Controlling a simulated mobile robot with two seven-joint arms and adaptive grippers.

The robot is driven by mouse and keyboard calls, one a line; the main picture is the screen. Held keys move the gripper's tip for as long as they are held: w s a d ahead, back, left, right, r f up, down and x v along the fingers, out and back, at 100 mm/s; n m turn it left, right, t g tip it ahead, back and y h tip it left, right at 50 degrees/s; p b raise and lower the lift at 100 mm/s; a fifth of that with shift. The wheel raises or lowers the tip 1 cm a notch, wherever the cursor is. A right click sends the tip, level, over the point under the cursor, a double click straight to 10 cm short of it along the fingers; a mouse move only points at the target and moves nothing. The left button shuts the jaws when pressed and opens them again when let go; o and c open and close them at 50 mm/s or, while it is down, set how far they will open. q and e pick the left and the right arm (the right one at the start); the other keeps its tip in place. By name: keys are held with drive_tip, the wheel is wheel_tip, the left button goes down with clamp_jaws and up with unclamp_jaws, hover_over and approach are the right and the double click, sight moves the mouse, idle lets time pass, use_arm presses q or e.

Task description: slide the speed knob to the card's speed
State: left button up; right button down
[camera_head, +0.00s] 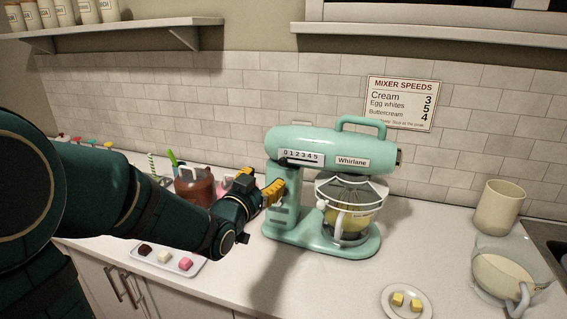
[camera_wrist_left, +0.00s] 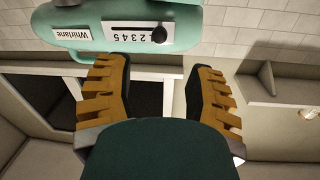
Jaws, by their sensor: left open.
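The mint-green mixer (camera_head: 330,145) stands on the counter with its speed scale (camera_head: 300,156), numbered 0 to 5, on the side of its head. In the left wrist view, upside down, the dark round speed knob (camera_wrist_left: 158,35) sits at the low-number end of the scale. The speed card (camera_head: 401,102) on the wall reads Cream 3, Egg whites 5, Buttercream 4; its smallest line is too small to read. My left gripper (camera_head: 274,190), yellow-fingered, is open and empty beside the mixer's column, below the scale. My right gripper is out of view.
The glass bowl (camera_head: 347,222) under the mixer head holds something yellow; its label is unreadable. A plate (camera_head: 407,303) with yellow cubes, a pitcher (camera_head: 500,280) and a beige cup (camera_head: 497,207) stand right. A tray (camera_head: 158,266) of coloured cubes lies left, below my arm.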

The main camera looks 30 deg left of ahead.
sight(281, 163)
use_arm(q)
drive_tip(key=w+b, duration=0.1)
drive_tip(key=w, duration=0.2)
drive_tip(key=w+a, duration=0.1)
drive_tip(key=w, duration=0.3)
drive_tip(key=w+b, duration=0.1)
drive_tip(key=w, duration=0.2)
drive_tip(key=shift+w+a+b, duration=0.2)
drive_tip(key=shift+w+b, duration=0.15)
clamp_jaws()
